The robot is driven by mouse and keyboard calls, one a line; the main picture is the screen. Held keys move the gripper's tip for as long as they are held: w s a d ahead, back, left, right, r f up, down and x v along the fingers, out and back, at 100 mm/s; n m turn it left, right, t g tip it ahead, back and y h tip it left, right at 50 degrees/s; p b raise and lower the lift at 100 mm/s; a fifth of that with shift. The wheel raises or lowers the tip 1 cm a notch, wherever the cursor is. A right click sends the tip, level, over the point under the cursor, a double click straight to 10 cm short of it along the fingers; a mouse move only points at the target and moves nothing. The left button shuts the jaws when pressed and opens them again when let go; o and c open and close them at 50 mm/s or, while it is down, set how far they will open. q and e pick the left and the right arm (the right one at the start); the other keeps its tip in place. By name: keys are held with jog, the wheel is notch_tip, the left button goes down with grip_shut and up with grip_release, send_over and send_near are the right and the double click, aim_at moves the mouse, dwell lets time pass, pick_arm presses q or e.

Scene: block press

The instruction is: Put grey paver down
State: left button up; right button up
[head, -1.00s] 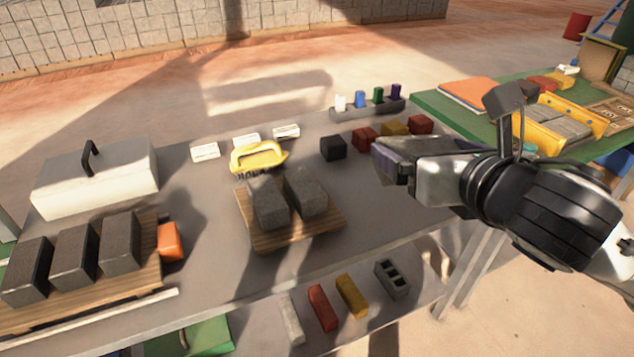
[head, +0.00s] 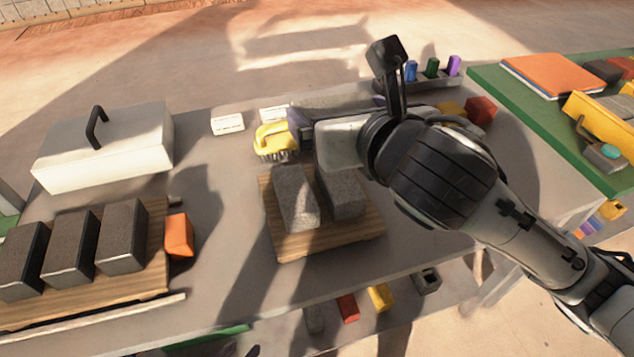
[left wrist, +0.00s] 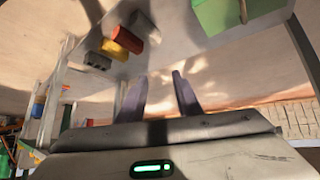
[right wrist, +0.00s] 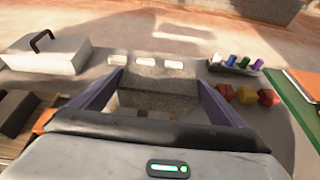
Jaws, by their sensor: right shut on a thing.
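My right gripper (right wrist: 160,82) is shut on a grey paver (right wrist: 158,101), which sits between its two purple fingers in the right wrist view. In the head view the right hand (head: 340,120) is above the back of a wooden pallet (head: 325,243) and hides most of the held paver. Two other grey pavers, a left one (head: 296,198) and a right one (head: 343,197), lie side by side on that pallet. The hand partly covers the right one. My left gripper (left wrist: 158,95) is open and empty in the left wrist view.
A yellow brush (head: 272,140) is close beside the right hand. A white lidded box (head: 105,150), a second pallet with dark blocks (head: 70,250) and an orange block (head: 178,236) are at left. Bare table lies between the pallets.

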jog(key=a, duration=0.2)
jog(key=shift+s+a+f+n+y, duration=0.15)
jog(key=shift+a+f+n+y, duration=0.1)
jog(key=shift+a+n+y, duration=0.05)
notch_tip(320, 180, down, 5)
jog(key=shift+f+b, duration=0.1)
jog(key=shift+b, duration=0.7)
pick_arm(q)
jog(key=shift+w+d+f+b, duration=0.25)
jog(key=shift+w+d+b, duration=0.2)
jog(key=shift+w, duration=0.25)
pick_arm(e)
notch_tip(320, 180, down, 4)
pick_arm(q)
jog(key=shift+s+a+f, duration=0.1)
jog(key=shift+s+f, duration=0.1)
jog(key=shift+s, duration=0.05)
pick_arm(e)
jog(key=shift+f, duration=0.45)
jog(key=o, duration=1.5)
jog(key=shift+f, duration=0.2)
jog(key=shift+c, duration=0.2)
pick_arm(q)
jog(key=shift+s+f, duration=0.1)
jog(key=shift+f, duration=0.05)
pick_arm(e)
jog(key=shift+r, duration=0.1)
